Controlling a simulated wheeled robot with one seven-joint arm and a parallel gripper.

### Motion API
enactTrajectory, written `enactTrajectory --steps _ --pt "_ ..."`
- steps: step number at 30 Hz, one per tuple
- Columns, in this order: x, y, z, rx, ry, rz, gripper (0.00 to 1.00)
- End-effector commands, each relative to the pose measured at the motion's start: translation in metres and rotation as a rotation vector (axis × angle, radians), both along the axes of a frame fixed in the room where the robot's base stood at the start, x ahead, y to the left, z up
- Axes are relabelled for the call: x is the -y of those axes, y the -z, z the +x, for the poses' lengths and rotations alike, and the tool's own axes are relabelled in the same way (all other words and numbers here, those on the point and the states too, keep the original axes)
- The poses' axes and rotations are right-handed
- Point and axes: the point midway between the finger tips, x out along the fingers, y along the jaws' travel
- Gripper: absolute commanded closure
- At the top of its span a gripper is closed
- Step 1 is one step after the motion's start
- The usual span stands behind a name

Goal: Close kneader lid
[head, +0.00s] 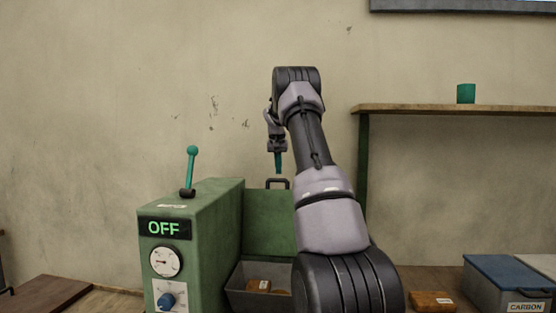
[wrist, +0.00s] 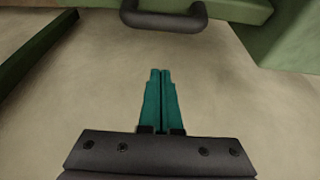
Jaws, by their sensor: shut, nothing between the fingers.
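The kneader (head: 190,235) is a green machine with an OFF display, a gauge, a blue knob and a teal lever. Its green lid (head: 268,222) stands upright, open, behind a grey trough (head: 243,292) holding a brown block (head: 258,285). A dark lid handle (head: 277,181) tops the lid; in the wrist view the handle (wrist: 163,22) is at the top edge, apart from the fingertips. My gripper (head: 279,168) appears just above the handle. In the wrist view my gripper's teal fingers (wrist: 160,75) are together and empty. My arm hides the lid's right side.
The wall above the kneader is clear.

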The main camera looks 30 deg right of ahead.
Motion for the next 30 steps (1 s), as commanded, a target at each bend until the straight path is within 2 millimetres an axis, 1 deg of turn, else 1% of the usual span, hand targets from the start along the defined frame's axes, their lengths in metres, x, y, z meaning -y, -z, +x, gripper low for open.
enactTrajectory --steps 1,3,4,5,9,12,26,30 --pt "0.002 0.012 0.003 -0.003 -0.001 0.001 1.00" --pt "0.005 0.025 0.006 -0.003 -0.002 0.001 1.00" --pt "-0.001 0.019 0.000 0.001 -0.001 0.000 1.00" --pt "-0.004 0.018 -0.004 0.001 -0.002 0.000 1.00" --pt "-0.013 0.019 -0.018 0.001 -0.001 -0.001 1.00" --pt "-0.018 0.020 -0.024 0.000 -0.001 0.000 1.00" --pt "-0.021 0.019 -0.027 0.001 -0.001 -0.001 1.00" --pt "-0.027 0.018 -0.029 0.015 -0.003 -0.012 1.00"
